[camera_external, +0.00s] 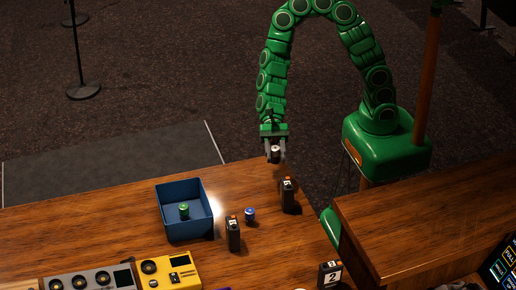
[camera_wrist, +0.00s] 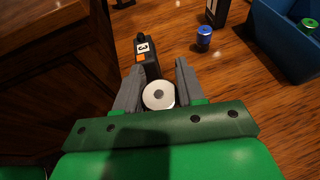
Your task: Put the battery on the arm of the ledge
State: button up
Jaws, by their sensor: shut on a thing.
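My gripper (camera_external: 275,152) is shut on a small cylinder with a white round end, which looks like a battery (camera_wrist: 158,96). It holds it above the desk's back edge, just behind a black numbered box (camera_external: 288,194). In the wrist view the battery sits between the two grey fingers (camera_wrist: 156,92); its side is mostly hidden. A raised wooden ledge (camera_external: 430,205) stands at the right, apart from my gripper. Its dark side (camera_wrist: 50,60) seems to show at the left of the wrist view. A blue battery (camera_external: 249,215) stands on the desk, and a green one (camera_external: 184,210) stands in the blue box.
The open blue box (camera_external: 185,238) stands on the desk left of my gripper. Black numbered boxes stand at the middle (camera_external: 233,235) and front (camera_external: 330,275). Yellow (camera_external: 168,264) and grey devices line the front left. The ledge top is largely clear.

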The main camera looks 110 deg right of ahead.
jog(key=shift+a+r, duration=0.1)
jog(key=s+a+r+n+g, duration=0.3)
jog(key=s+a+r, duration=0.2)
jog(key=a, duration=0.3)
jog(key=s+a+r+n+g, duration=0.25)
jog(key=s+a+r, duration=0.3)
jog(key=a, duration=0.35)
jog(key=s+a+r+n+g+h, duration=0.1)
jog(key=s+a+r+g, duration=0.15)
jog(key=s, duration=0.25)
jog(key=s+a+r+n+g, duration=0.1)
jog(key=s+a+r+n, duration=0.15)
jog(key=s, duration=0.35)
jog(key=s+a+r+n+g+h, duration=0.1)
jog(key=s+a+r+g, duration=0.15)
jog(key=s+a, duration=0.2)
send_over(380, 218)
jog(key=d, duration=0.1)
jog(key=shift+t, duration=0.45)
jog(key=f, duration=0.8)
jog(key=shift+s+d+f, duration=0.1)
jog(key=shift+s+d, duration=0.1)
jog(key=shift+s, duration=0.2)
jog(key=shift+w+a+f, duration=0.4)
jog(key=shift+a+f, duration=0.15)
jog(key=shift+f, duration=1.8)
jog(key=shift+f, duration=0.15)
